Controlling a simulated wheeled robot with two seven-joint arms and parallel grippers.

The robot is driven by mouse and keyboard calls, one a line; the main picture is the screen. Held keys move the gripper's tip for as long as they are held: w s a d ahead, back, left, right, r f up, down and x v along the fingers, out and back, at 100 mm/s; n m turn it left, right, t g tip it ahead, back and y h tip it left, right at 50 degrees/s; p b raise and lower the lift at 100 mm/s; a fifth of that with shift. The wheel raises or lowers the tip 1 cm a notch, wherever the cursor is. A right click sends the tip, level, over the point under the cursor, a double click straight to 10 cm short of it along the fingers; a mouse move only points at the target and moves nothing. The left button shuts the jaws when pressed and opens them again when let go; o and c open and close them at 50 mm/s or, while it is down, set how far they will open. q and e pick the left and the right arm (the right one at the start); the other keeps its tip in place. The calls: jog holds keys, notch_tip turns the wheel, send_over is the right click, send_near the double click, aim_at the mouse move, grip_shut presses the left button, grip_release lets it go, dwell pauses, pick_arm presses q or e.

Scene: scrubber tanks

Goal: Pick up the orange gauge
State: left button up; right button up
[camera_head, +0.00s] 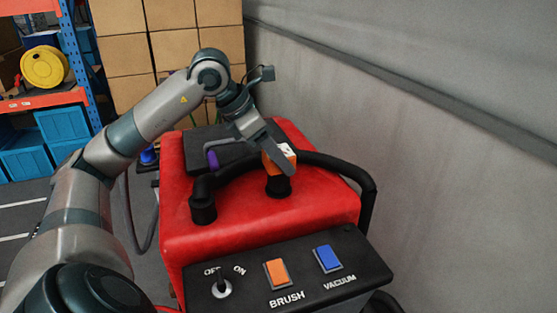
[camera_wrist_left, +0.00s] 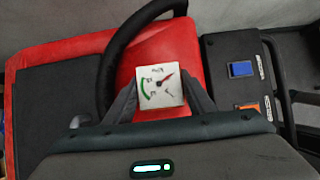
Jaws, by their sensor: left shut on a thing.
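The orange gauge (camera_head: 279,160) is a small orange block with a white dial face. My left gripper (camera_head: 279,155) reaches over the red scrubber tank (camera_head: 240,225) and is shut on the gauge. In the left wrist view the gauge's white face (camera_wrist_left: 161,88), with a green arc and a red needle, sits between the two fingers (camera_wrist_left: 162,100). The gauge is close above the red top; I cannot tell whether it touches it. The right gripper is not in view.
A black curved hose (camera_head: 335,164) arches over the tank near the gauge. A control panel (camera_head: 290,270) with a switch, an orange button and a blue button is at the front. A grey wall (camera_head: 430,150) stands right. Cardboard boxes (camera_head: 125,55) are stacked behind.

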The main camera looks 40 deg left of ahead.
pick_arm(q)
jog(key=shift+r, duration=1.75)
jog(key=s+d+r, duration=0.2)
jog(key=d+r, duration=0.4)
jog(key=d, duration=0.5)
jog(key=shift+s+d+r, duration=0.25)
jog(key=shift+s+r, duration=0.05)
jog(key=shift+r, duration=0.1)
notch_tip(320, 180, up, 3)
jog(key=shift+f+p, duration=0.1)
jog(key=shift+p, duration=0.95)
